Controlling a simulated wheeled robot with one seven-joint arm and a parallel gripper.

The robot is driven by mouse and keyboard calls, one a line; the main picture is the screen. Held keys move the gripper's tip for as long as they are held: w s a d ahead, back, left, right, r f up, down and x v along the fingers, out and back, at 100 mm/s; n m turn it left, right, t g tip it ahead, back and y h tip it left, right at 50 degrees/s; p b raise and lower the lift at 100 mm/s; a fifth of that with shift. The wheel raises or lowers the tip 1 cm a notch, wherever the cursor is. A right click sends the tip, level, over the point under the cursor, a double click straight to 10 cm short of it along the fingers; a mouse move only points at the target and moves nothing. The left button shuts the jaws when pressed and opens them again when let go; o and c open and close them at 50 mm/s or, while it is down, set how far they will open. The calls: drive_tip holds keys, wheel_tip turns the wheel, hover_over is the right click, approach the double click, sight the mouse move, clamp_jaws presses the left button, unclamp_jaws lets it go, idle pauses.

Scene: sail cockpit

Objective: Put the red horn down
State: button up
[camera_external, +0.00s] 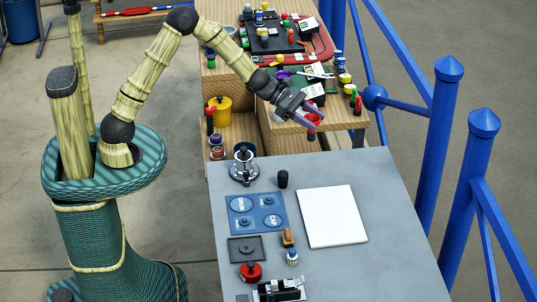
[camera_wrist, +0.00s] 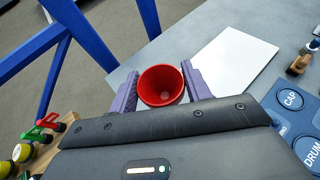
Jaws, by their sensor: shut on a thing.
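My gripper (camera_external: 312,130) is shut on the red horn (camera_wrist: 161,85). In the wrist view the horn sits between the two purple fingers, its round open mouth facing the camera. In the external view only a little red of the horn (camera_external: 313,117) shows beside the fingers. The gripper holds it in the air near the far edge of the grey table (camera_external: 360,270), by the wooden shelf unit. A blue mat (camera_external: 256,213) with printed circles lies on the table. In the wrist view this mat (camera_wrist: 290,120) reads CAP and DRUM on two circles.
A white board (camera_external: 332,216) lies flat on the table. A metal stand (camera_external: 243,170), a black cylinder (camera_external: 283,179), a grey tray (camera_external: 247,249) and a red round object (camera_external: 251,271) stand around the mat. Blue railings (camera_external: 440,140) run along the right. The table's front right is bare.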

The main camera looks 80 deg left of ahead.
sight(311, 137)
drive_tip(key=shift+f, duration=0.4)
drive_tip(key=shift+f, duration=3.1)
drive_tip(key=shift+f, duration=1.9)
drive_tip(key=shift+f, duration=0.2)
drive_tip(key=o, duration=1.1)
drive_tip(key=shift+c, duration=0.2)
drive_tip(key=shift+r, duration=0.2)
